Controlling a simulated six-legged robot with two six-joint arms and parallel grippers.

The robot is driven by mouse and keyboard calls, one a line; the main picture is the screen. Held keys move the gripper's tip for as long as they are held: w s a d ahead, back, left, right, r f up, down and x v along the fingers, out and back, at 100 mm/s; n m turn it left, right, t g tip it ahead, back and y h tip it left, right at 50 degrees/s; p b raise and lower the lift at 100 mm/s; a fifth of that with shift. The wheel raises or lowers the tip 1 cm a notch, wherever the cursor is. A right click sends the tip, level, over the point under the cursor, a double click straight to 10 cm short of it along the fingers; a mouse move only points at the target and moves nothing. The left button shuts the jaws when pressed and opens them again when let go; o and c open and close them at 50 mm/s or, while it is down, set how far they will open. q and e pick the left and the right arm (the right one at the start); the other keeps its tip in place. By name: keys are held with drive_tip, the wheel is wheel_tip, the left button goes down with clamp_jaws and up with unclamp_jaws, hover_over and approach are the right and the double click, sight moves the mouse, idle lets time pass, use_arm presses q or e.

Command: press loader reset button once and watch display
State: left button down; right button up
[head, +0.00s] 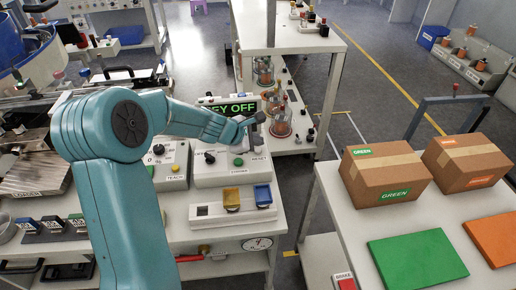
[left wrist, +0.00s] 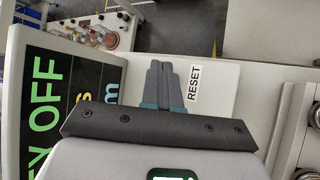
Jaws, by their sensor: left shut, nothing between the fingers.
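The loader box (head: 222,178) is white and stands on the left bench, with a black display (head: 226,107) on top. The display shows green letters, partly covered by my arm, that end in "EY OFF". It also fills the left of the left wrist view (left wrist: 55,110), turned sideways. My left gripper (head: 250,122) is shut and empty, over the right part of the box. In the left wrist view its closed fingers (left wrist: 162,72) lie just left of the RESET label (left wrist: 194,82). No reset button shows; the fingers may hide it. I cannot tell whether they touch the box. My right gripper is out of view.
A green button (head: 238,162) sits on the box front. A white holder (head: 205,213) with yellow and blue pieces stands in front. A TEACH box (head: 170,182) is to the left. Cartons (head: 384,173) stand on the right table, with an open aisle between.

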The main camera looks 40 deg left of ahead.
use_arm(q)
drive_tip(key=shift+r+p, duration=2.15)
drive_tip(key=shift+r, duration=0.35)
